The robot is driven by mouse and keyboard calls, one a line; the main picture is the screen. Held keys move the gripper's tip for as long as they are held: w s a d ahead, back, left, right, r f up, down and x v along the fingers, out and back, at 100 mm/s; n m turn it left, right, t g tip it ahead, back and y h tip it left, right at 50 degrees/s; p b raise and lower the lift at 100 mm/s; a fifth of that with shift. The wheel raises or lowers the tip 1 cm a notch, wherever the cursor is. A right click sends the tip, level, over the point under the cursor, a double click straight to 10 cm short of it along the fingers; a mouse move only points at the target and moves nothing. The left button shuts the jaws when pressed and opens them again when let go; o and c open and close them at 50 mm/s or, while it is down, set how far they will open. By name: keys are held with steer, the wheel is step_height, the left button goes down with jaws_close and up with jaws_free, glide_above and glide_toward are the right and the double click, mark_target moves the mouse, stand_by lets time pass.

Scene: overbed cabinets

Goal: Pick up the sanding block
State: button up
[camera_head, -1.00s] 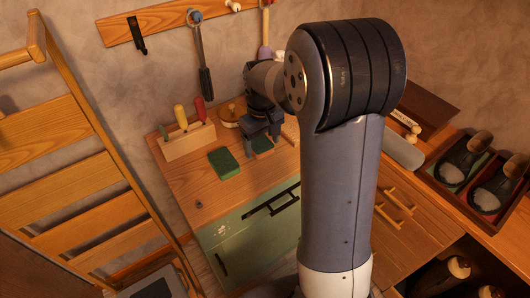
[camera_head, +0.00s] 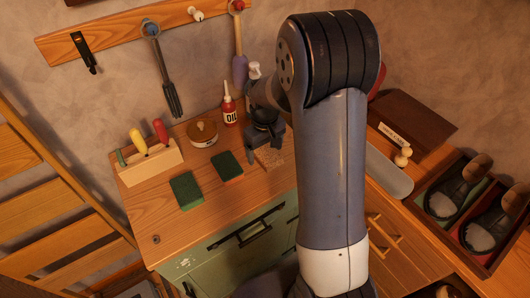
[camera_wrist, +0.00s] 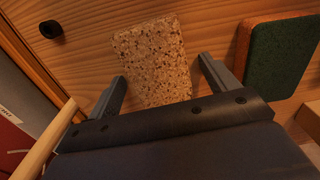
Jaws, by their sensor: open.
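A speckled tan block (camera_head: 270,158), which looks like the sanding block, lies flat on the wooden cabinet top. In the wrist view the block (camera_wrist: 154,58) lies between and ahead of my two fingertips. My gripper (camera_wrist: 163,68) is open and empty, with one finger on each side of the block's near part. In the head view my gripper (camera_head: 265,138) is just above and behind the block, hiding part of it. I cannot tell the exact height gap.
Two green-topped pads (camera_head: 186,190) (camera_head: 227,167) lie left of the block. A wooden holder (camera_head: 150,166) with coloured handles, a round tin (camera_head: 202,132) and a red oil bottle (camera_head: 229,106) stand behind. A dark box (camera_head: 411,124) and brush tray (camera_head: 462,211) are to the right.

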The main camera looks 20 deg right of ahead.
mark_target(265, 150)
steer(key=c, duration=1.1)
steer(key=shift+o, duration=0.2)
steer(key=shift+r, duration=0.15)
step_height(265, 150, up, 10)
steer(key=o, duration=0.4)
steer(key=shift+c, duration=1.5)
